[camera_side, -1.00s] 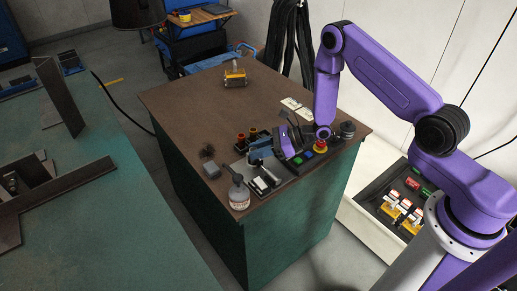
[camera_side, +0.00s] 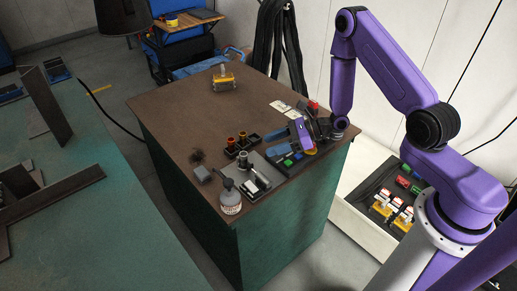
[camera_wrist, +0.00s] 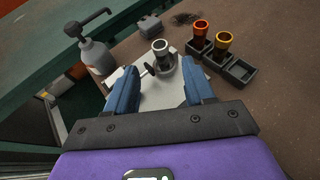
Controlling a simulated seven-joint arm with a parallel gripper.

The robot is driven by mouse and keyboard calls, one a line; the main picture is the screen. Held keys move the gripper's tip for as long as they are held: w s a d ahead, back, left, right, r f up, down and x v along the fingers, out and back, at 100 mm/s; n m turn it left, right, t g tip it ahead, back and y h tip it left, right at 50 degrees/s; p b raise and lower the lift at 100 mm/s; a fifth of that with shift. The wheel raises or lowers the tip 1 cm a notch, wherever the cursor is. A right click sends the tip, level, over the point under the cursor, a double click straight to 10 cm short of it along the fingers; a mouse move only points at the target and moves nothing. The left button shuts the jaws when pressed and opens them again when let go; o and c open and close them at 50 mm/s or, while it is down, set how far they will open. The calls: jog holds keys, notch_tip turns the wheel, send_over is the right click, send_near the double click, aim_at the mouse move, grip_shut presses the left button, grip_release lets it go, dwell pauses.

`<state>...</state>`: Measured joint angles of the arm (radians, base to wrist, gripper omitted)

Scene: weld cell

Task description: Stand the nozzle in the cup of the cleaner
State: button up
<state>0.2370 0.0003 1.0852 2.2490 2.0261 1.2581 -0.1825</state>
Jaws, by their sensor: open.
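My gripper (camera_side: 271,143) is open and empty above the right of the bench top. Its two blue fingers frame the wrist view (camera_wrist: 160,73). Beyond and between them, a dark cylindrical nozzle with a pale rim (camera_wrist: 160,48) stands upright, apart from both fingers. It also shows in the side view (camera_side: 243,157). Its lower end sits in a round grey holder (camera_wrist: 171,66), seemingly the cleaner's cup, on a light grey plate (camera_wrist: 158,95). How deep it sits is hidden.
A black rack (camera_wrist: 219,59) holds copper and gold nozzles, with one compartment empty. A grey pump bottle (camera_wrist: 95,55) stands left of the plate; a small grey box (camera_wrist: 150,25) lies behind. A yellow-based item (camera_side: 223,82) sits at the bench's back. The left-middle bench top is clear.

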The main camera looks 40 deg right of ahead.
jog(key=shift+v, duration=1.8)
jog(key=s+a+r+n+g, duration=0.5)
jog(key=s+n+g, duration=0.1)
jog(key=s+n, duration=0.2)
jog(key=s+a+r+n+g, duration=0.5)
jog(key=s+a+n+g, duration=0.1)
jog(key=s+n+g, duration=0.15)
jog(key=s+d+r+n+t+h, duration=0.2)
jog(key=s+d+r+n+h, duration=0.1)
jog(key=n, duration=0.8)
jog(key=s+d+r+n+t+h, duration=0.3)
jog(key=s+d+n+h, duration=0.3)
jog(key=s+n, duration=0.4)
jog(key=shift+s+r+n+t+h, duration=0.35)
jog(key=shift+r+n+h, duration=0.25)
jog(key=shift+h, duration=0.2)
